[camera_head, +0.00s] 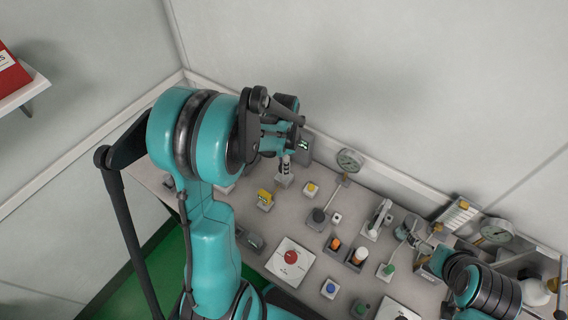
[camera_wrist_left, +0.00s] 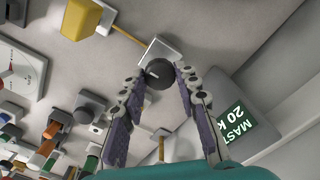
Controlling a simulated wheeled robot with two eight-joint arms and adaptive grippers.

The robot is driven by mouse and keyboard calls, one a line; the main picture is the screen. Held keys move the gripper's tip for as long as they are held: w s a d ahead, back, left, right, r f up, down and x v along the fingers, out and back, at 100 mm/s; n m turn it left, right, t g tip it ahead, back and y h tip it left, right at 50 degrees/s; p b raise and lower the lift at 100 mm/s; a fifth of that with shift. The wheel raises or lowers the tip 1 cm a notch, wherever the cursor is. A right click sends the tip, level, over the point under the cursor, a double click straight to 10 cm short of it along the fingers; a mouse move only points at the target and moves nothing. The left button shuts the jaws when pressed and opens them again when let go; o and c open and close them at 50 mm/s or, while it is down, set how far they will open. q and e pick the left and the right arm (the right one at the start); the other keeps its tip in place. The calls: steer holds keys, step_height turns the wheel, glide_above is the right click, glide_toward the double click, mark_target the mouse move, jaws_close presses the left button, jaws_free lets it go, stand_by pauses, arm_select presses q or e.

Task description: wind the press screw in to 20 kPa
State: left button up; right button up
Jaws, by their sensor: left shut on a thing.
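My left gripper (camera_head: 285,158) points down at the back of the bench in the head view. In the left wrist view its two fingers (camera_wrist_left: 160,78) close on either side of a dark grey round knob with a pale mark, which looks like the press screw's knob (camera_wrist_left: 158,72). The knob sits at a light grey block (camera_wrist_left: 158,48), which also shows below the gripper in the head view (camera_head: 284,180).
A yellow block (camera_head: 265,198) stands near the gripper, with a thin rod beside it in the wrist view. A white plate with a red knob (camera_head: 291,257) and several small testers crowd the bench. The wall is close behind.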

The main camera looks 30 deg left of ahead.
arm_select(q)
steer(key=shift+w, duration=0.1)
stand_by(0.4)
steer(key=o, duration=1.2)
steer(key=shift+r, duration=0.1)
step_height(320, 180, up, 12)
steer(key=shift+f, duration=0.1)
